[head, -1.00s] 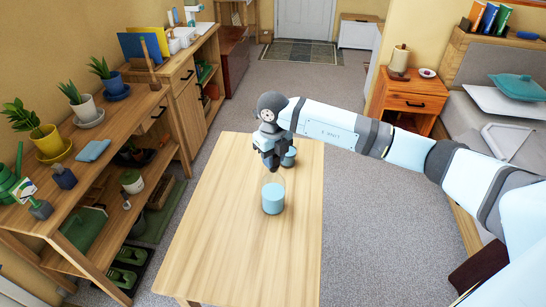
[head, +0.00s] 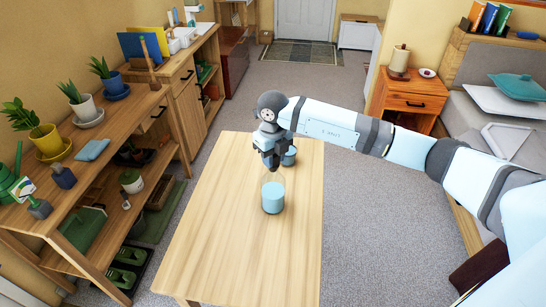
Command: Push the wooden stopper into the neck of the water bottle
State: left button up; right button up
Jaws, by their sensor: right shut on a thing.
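The water bottle (head: 273,197) stands upright on the wooden table, light blue below with a clear upper part. My right gripper (head: 271,166) points down directly over the bottle's top, close to it. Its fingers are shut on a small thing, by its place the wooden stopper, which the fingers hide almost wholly. The bottle's neck is also hard to see behind the fingertips, so I cannot tell whether the stopper touches it. My left gripper is out of view.
A small blue vessel (head: 289,157) stands on the table (head: 225,245) just behind my right gripper, partly hidden. The table's near part is clear. A wooden shelf with potted plants (head: 85,108) stands to the left, and an orange-brown nightstand (head: 409,98) to the right.

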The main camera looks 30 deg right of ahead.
jog(key=shift+s+f, duration=0.15)
jog(key=shift+f, duration=0.1)
jog(key=o, duration=1)
jog(key=o, duration=0.5)
jog(key=shift+c, duration=0.2)
jog(key=shift+r, duration=0.1)
jog(key=shift+r, duration=0.1)
jog(key=shift+r+p, duration=1.85)
jog(key=shift+r, duration=1.6)
